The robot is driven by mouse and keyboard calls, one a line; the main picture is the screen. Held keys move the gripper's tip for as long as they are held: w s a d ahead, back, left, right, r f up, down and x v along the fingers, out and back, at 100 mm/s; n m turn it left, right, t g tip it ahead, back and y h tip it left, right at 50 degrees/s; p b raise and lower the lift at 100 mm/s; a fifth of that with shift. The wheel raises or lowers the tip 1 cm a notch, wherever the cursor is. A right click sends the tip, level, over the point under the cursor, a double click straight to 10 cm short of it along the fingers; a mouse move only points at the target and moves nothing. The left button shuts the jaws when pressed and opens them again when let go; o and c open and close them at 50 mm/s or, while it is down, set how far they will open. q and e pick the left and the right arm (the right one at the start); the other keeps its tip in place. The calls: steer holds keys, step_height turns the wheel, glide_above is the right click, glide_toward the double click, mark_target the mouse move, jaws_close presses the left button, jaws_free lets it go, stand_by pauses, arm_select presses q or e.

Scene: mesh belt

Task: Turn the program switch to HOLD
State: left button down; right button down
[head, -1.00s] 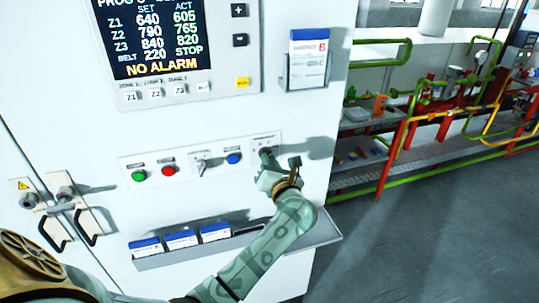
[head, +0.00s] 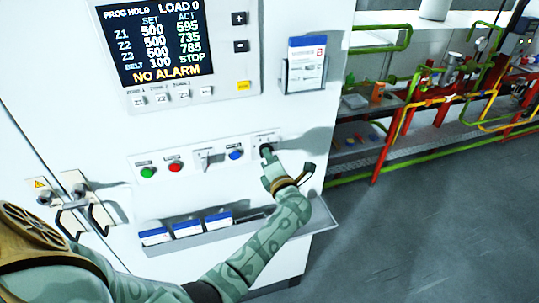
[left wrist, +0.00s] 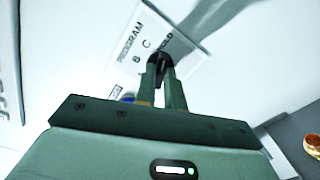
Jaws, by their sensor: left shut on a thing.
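The program switch (head: 265,147) is a dark knob on a white plate at the right end of the control row. In the left wrist view the knob (left wrist: 164,70) sits between my fingertips, and its plate (left wrist: 141,36) reads PROGRAM, B, C and HOLD; any further letter is hidden. My left gripper (head: 267,153) is shut on the knob, with its fingers near the HOLD lettering. My right gripper is not in view.
Left of the switch are a blue button (head: 236,155), a lever switch (head: 207,158), a red button (head: 175,167) and a green button (head: 148,172). Below, a ledge (head: 240,232) holds blue-and-white cards. Pipes and open floor lie to the right.

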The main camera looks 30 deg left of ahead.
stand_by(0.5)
arm_select(q)
steer(key=c, duration=1.5)
jaws_free()
steer(key=shift+w, duration=0.1)
steer(key=shift+d, duration=0.1)
